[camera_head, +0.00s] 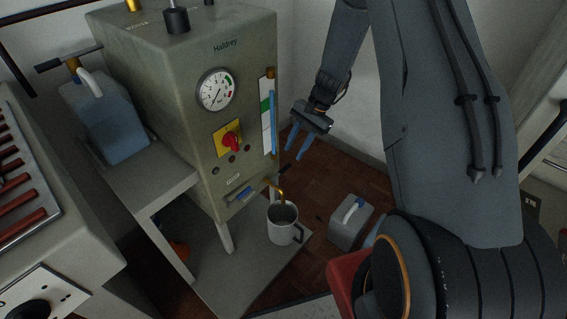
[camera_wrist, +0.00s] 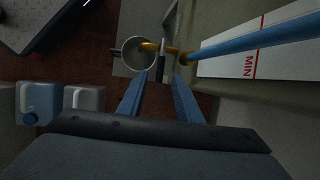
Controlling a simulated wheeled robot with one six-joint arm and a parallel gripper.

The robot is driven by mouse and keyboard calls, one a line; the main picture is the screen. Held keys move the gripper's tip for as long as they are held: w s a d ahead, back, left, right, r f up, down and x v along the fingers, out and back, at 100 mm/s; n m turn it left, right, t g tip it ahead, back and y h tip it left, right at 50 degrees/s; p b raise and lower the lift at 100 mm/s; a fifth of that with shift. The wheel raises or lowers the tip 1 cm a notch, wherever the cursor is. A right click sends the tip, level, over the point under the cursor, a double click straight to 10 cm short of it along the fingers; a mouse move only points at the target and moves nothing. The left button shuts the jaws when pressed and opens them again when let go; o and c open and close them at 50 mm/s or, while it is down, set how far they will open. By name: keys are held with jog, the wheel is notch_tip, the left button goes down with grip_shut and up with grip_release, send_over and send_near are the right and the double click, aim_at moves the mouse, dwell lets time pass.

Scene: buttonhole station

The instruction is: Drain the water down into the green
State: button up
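The grey Haldrey boiler (camera_head: 185,85) carries an upright sight gauge (camera_head: 267,125) with a green band (camera_head: 265,106) and a blue water column (camera_head: 274,128). The column reaches about the green band's height or above; its exact top is unclear. In the wrist view, the blue tube (camera_wrist: 250,40) runs past a red MIN line (camera_wrist: 254,64). Low on the boiler, a brass drain pipe (camera_head: 281,194) with a dark lever (camera_head: 284,171) points down over a grey metal mug (camera_head: 283,228). My gripper (camera_head: 297,150) is open and empty, above the lever. In the wrist view, the lever (camera_wrist: 161,64) appears ahead, between the fingertips.
A dial gauge (camera_head: 215,90) and a red knob on a yellow plate (camera_head: 229,140) are on the boiler front. A blue water jug (camera_head: 110,120) stands on the left shelf. A grey can (camera_head: 350,221) stands on the floor right of the mug. A grey bench is at far left.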

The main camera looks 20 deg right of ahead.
aim_at(284, 169)
jog(key=x, duration=0.7)
jog(key=shift+a+f, duration=0.2)
jog(key=shift+f, duration=0.1)
grip_shut()
